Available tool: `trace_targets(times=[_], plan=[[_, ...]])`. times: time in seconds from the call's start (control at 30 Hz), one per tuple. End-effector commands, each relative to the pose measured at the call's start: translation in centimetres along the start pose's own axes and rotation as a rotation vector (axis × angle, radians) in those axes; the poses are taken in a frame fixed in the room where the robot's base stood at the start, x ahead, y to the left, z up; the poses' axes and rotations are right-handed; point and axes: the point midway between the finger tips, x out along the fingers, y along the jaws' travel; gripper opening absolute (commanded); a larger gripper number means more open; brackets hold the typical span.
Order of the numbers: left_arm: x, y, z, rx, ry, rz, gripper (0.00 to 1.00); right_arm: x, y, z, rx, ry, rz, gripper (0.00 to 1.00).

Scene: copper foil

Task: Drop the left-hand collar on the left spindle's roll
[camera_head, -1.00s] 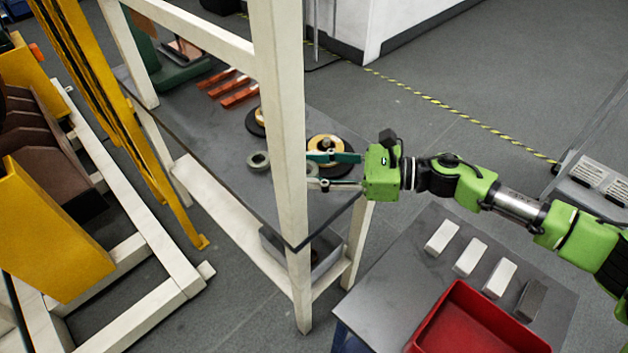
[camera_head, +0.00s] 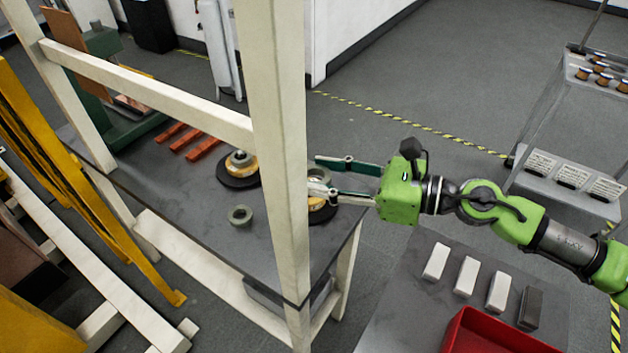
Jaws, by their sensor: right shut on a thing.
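One grey collar (camera_head: 240,215) lies flat on the dark bench. Behind it stands the left spindle with its roll (camera_head: 240,167), its top bare of any collar. The right spindle's roll (camera_head: 318,212) shows only partly behind the white post. My right gripper (camera_head: 322,177) reaches in from the right, over the right roll, with one finger above and one below. It is shut on a grey ring-shaped piece (camera_head: 318,174) that looks like the other collar; the post hides much of it. My left gripper is out of view.
A white frame post (camera_head: 280,150) stands upright between me and the bench (camera_head: 190,205), with a rail running left. Several orange bars (camera_head: 190,140) lie at the back left. A side table (camera_head: 400,310) holds several blocks and a red bin (camera_head: 495,335).

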Motion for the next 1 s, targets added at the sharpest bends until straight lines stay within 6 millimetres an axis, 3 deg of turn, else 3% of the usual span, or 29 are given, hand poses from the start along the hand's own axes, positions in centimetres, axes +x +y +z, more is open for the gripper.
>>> trace_targets(times=[0.1,0.23,0.4,0.77,1.0], plan=[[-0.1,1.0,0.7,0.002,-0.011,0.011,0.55,1.7,-2.5,-0.9,0.004,-0.004,-0.001,0.11],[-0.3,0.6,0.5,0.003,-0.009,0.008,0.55,3.3,-4.9,-1.8,0.004,-0.005,-0.001,0.11],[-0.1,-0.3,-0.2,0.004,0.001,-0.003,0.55,5.0,-7.1,-4.9,0.005,-0.003,0.0,0.11],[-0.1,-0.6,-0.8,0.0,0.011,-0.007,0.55,6.5,-9.0,-7.5,0.003,-0.002,0.001,0.11],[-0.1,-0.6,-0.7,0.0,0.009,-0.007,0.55,6.9,-8.9,-10.3,0.001,-0.002,0.002,0.11]])
